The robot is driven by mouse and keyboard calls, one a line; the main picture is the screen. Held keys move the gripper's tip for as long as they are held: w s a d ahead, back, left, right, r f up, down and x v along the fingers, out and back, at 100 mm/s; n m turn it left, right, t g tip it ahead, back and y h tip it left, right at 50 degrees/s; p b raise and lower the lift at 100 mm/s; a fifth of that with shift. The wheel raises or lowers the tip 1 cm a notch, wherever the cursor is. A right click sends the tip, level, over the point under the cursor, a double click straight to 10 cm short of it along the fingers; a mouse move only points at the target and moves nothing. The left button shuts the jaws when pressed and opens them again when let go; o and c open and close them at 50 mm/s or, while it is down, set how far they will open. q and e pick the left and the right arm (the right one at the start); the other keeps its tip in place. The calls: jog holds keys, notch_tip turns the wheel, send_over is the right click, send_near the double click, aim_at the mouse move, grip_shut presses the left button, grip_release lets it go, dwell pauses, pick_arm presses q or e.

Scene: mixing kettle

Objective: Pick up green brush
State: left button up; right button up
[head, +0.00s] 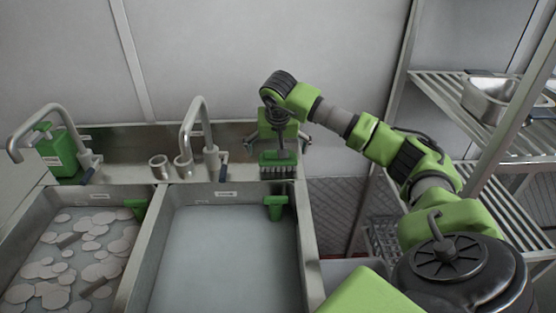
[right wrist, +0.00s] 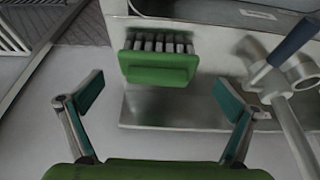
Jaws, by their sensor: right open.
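The green brush (head: 278,158) sits at the back right corner of the right sink in the head view, with its pale bristles towards the camera. The brush (right wrist: 159,66) also shows in the right wrist view, ahead of the fingers and roughly centred between them. My right gripper (head: 278,141) is just behind the brush in the head view. In the right wrist view the right gripper (right wrist: 160,97) is open and empty, with its two fingers spread wide. A gap shows between the fingers and the brush. My left gripper is not in view.
A metal tap (head: 197,128) stands left of the brush; its blue handle (right wrist: 294,40) shows at right in the wrist view. The left sink holds several pale discs (head: 92,246). A green canister (head: 60,152) stands at back left. A wire shelf (head: 468,92) stands at right.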

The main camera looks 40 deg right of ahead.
jog(key=x, duration=0.3)
jog(key=shift+w+d+f+p, duration=0.15)
jog(key=shift+d+f+p, duration=0.1)
jog(key=shift+d+p, duration=0.1)
jog(key=c, duration=1.2)
jog(key=shift+o, duration=0.2)
jog(key=shift+r, duration=0.2)
jog(key=shift+r, duration=0.25)
notch_tip(320, 180, up, 2)
jog(key=shift+r+b, duration=0.1)
jog(key=shift+b, duration=0.65)
jog(key=s+a+r+b, duration=0.2)
jog(key=s+a+r, duration=0.7)
jog(key=s+r, duration=0.1)
jog(key=shift+a, duration=0.4)
